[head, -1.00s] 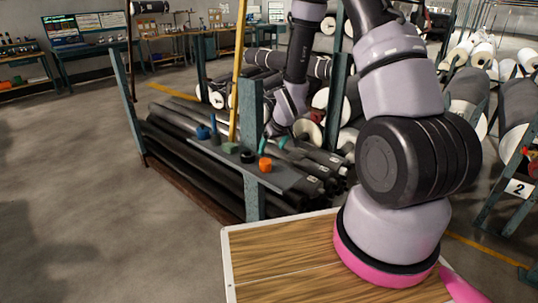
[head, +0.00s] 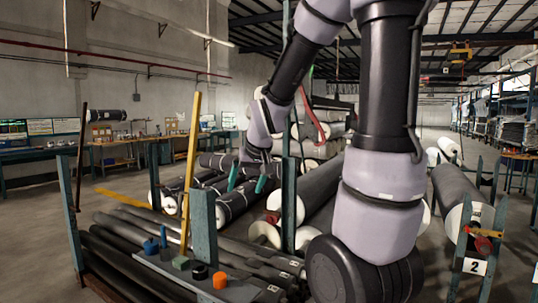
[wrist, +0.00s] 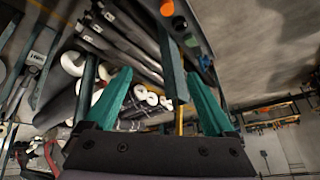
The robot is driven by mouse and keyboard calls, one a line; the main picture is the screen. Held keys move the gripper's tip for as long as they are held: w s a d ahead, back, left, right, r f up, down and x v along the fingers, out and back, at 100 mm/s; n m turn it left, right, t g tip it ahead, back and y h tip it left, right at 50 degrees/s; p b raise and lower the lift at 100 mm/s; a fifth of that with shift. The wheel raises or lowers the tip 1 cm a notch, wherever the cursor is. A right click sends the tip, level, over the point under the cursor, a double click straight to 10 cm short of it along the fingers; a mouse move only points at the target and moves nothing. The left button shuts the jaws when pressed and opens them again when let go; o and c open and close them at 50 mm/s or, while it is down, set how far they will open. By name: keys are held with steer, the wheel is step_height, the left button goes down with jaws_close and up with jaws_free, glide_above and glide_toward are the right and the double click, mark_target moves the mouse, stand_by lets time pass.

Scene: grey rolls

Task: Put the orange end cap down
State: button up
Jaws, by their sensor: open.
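The orange end cap (head: 219,281) rests on the narrow grey shelf (head: 168,269), at its near end. It also shows at the top of the wrist view (wrist: 167,7). My gripper (head: 247,180) is raised above and beyond the shelf, apart from the cap. Its two teal fingers are spread with nothing between them, as the wrist view also shows (wrist: 158,74).
Dark rolls (head: 110,262) lie below; grey rolls (head: 318,190) lie behind.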

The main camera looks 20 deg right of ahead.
steer(key=s+r+m, duration=0.1)
steer(key=s+r, duration=0.4)
steer(key=s, duration=0.3)
steer(key=s+r+m+y, duration=0.1)
steer(key=s+r+m, duration=0.1)
steer(key=s+r, duration=0.4)
steer(key=shift+s+r+t, duration=0.15)
steer(key=shift+s+t, duration=0.25)
steer(key=shift+s, duration=0.7)
steer(key=shift+d, duration=0.15)
